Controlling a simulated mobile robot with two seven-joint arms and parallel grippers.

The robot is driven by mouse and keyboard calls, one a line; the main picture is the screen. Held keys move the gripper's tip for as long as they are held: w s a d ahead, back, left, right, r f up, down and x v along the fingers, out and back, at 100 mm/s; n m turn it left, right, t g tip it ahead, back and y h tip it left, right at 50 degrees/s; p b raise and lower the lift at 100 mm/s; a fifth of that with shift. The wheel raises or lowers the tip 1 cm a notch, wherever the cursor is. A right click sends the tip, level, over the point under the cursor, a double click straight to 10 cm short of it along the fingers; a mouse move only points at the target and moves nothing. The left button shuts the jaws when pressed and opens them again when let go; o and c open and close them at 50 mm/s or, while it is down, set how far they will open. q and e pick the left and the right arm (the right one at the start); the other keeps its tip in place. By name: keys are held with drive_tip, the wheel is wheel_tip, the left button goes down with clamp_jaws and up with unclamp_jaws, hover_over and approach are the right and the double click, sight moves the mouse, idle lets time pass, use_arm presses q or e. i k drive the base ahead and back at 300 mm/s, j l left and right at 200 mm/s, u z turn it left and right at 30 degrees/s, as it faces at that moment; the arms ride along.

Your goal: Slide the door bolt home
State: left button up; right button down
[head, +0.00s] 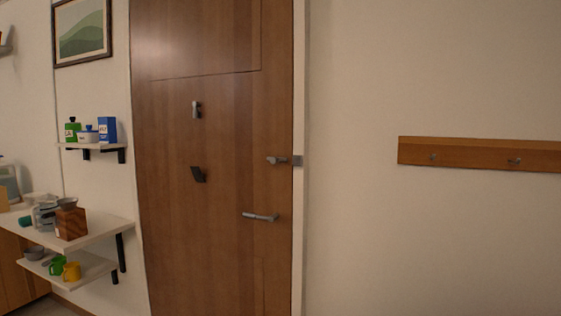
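A brown wooden door (215,250) stands upright in the middle of the head view and looks closed. A small grey metal bolt (278,160) sits near the door's right edge, above the lever handle (260,216). A grey keeper piece (298,161) is on the white door frame right beside the bolt. The bolt is too small in the picture to tell how far its rod reaches into the keeper. Neither of my grippers shows in this view.
A grey fitting (196,109) and a dark bracket (198,174) stick out from the door. Shelves (100,233) with mugs and jars stand at the left. A wooden hook rail (470,153) hangs at the right. The wall between door and rail is bare.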

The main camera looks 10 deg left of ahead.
sight(272, 160)
drive_tip(key=i+j+z, duration=0.1)
drive_tip(key=i+j, duration=0.15)
drive_tip(key=i, duration=0.2)
drive_tip(key=i+j+z, duration=0.15)
drive_tip(key=i, duration=0.3)
drive_tip(key=j, duration=0.1)
